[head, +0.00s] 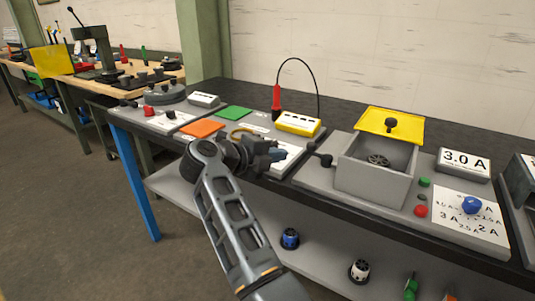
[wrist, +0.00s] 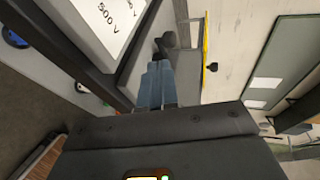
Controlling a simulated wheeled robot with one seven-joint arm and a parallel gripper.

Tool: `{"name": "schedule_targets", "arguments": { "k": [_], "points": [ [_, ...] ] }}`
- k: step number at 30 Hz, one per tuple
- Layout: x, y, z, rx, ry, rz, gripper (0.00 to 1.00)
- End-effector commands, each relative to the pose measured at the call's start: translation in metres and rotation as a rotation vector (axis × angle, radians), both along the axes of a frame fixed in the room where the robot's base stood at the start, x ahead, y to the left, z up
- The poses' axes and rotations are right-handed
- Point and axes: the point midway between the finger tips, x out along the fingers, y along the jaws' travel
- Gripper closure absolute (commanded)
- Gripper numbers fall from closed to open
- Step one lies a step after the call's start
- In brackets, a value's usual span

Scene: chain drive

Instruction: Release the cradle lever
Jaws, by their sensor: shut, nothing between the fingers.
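A dark lever with a round knob (head: 326,160) sticks out at the left side of an open grey box (head: 372,178) on the bench; it looks like the cradle lever, though no label shows. A dark round part (head: 378,160) lies inside the box. The box's yellow lid (head: 388,124) with a black knob stands raised at its back. My gripper (head: 279,155) is just left of the lever, over the bench's front part, with its blue fingers together and empty. In the wrist view, the fingers (wrist: 156,84) point toward a dark knob (wrist: 166,42), with a small apparent gap.
A white 3.0 A display (head: 464,162), a blue dial (head: 471,205) and red and green buttons are right of the box. A yellow-topped unit (head: 299,123) with a red probe (head: 277,101) stands behind my gripper. Orange (head: 203,128) and green (head: 236,113) pads lie left. A shelf runs below.

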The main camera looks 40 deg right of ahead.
Motion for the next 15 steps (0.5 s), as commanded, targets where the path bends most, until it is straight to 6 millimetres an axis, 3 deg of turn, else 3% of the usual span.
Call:
{"name": "schedule_targets", "arguments": {
  "k": [9, 15],
  "points": [
    [0.001, -0.057, -0.011, -0.001, 0.002, -0.003, 1.00],
    [0.002, -0.075, -0.012, 0.000, 0.001, -0.001, 1.00]
  ]
}}
